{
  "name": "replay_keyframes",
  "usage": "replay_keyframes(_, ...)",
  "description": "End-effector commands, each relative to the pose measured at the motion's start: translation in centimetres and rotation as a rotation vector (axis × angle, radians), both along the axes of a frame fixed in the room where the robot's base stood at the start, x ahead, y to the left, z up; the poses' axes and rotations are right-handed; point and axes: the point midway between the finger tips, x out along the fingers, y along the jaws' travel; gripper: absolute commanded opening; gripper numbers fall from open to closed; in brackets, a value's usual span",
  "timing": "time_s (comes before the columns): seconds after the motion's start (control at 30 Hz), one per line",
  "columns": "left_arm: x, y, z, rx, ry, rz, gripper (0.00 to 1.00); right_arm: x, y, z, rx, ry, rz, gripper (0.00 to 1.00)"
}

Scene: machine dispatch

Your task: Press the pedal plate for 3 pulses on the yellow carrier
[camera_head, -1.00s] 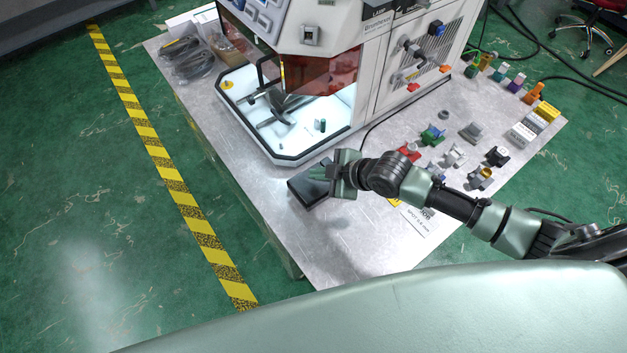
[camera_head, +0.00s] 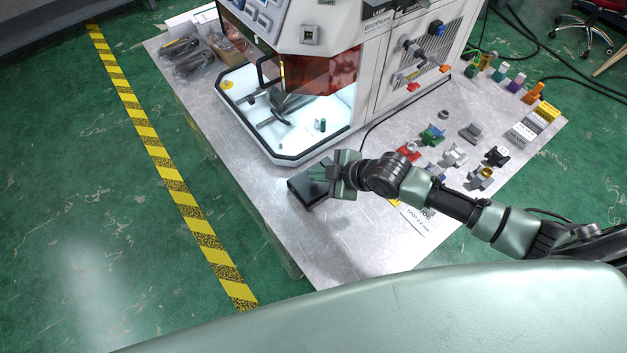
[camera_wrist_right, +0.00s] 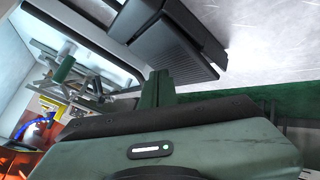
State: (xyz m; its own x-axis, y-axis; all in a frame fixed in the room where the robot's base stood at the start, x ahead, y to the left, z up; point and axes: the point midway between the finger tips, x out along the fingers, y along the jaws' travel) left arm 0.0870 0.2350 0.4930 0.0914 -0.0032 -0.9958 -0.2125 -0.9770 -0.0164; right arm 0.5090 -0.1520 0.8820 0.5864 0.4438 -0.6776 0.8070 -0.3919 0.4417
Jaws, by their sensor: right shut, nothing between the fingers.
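The black pedal (camera_head: 307,188) lies on the metal table in front of the machine. Its ribbed plate (camera_wrist_right: 170,42) shows in the right wrist view. My right gripper (camera_head: 327,173) is shut and empty, its tips over the pedal's right side. In the right wrist view the closed fingers (camera_wrist_right: 157,88) are just below the plate's edge; I cannot tell whether they touch it. A carrier with a yellow-gold part (camera_head: 484,175) stands among the small coloured parts at right. My left gripper is out of view.
The machine (camera_head: 370,65) has a lit work bay (camera_head: 300,140) holding a small green cylinder (camera_head: 322,125). Several coloured parts, such as a red one (camera_head: 408,152), stand right of it. A label card (camera_head: 420,220) lies below my forearm.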

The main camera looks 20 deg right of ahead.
Motion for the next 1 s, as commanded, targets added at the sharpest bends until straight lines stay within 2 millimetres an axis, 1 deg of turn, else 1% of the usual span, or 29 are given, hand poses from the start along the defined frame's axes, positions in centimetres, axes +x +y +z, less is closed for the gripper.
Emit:
replay_keyframes(0.13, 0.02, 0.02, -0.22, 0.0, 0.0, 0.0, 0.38, -0.02, 0.07, -0.53, 0.0, 0.0, 0.0, 0.0)
replay_keyframes(0.53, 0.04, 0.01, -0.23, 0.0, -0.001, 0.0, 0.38, -0.01, 0.07, -0.57, 0.0, 0.0, 0.0, 0.0)
replay_keyframes(1.0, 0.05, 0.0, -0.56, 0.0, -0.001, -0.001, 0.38, -0.03, 0.11, -1.15, 0.001, 0.0, -0.001, 0.0)
